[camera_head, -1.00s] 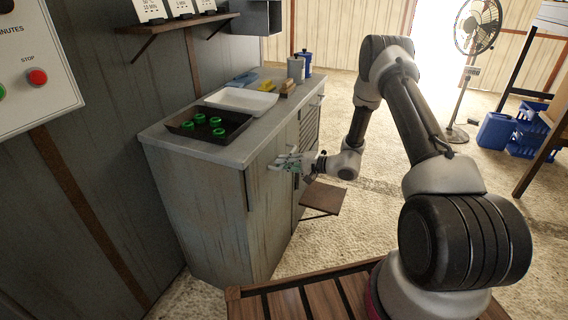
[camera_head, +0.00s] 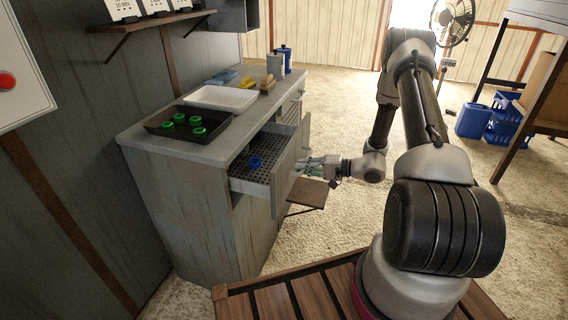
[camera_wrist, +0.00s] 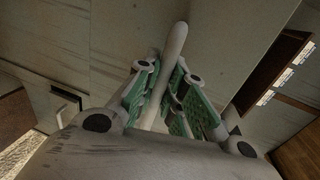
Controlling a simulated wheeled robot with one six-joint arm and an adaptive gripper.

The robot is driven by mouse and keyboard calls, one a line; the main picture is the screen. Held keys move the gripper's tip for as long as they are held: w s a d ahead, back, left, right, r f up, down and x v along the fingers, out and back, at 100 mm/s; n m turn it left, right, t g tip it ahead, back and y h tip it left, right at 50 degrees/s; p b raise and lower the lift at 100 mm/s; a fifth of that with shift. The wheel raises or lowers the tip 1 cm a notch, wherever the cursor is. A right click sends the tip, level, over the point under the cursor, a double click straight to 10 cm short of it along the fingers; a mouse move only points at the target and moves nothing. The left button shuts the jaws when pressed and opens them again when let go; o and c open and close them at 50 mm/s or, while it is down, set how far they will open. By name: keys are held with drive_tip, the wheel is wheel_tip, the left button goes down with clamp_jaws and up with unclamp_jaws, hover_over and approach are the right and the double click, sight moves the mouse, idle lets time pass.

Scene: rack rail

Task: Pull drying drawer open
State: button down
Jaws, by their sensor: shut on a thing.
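The drying drawer (camera_head: 238,185) stands part-way out of the grey cabinet in the head view. Its floor is a dark perforated mesh, and a blue ring-shaped piece (camera_head: 255,162) lies in it. My gripper (camera_head: 306,163) is at the outer side of the drawer front (camera_head: 288,163). In the wrist view my gripper (camera_wrist: 165,92) has its green-padded fingers closed around the pale bar handle (camera_wrist: 176,45). In the head view the fingers hide most of the handle.
A dark tray (camera_head: 186,124) with several green rings and a white tray (camera_head: 220,97) sit on the cabinet top (camera_head: 222,150). A small brown ledge (camera_head: 306,192) juts out below my gripper.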

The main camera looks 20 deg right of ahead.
drive_tip(key=f+v, duration=0.3)
drive_tip(key=v, duration=1.1)
drive_tip(key=shift+s+d, duration=0.3)
drive_tip(key=shift+d, duration=0.15)
drive_tip(key=c, duration=1.5)
unclamp_jaws()
drive_tip(key=v, duration=1.2)
drive_tip(key=shift+d, duration=0.1)
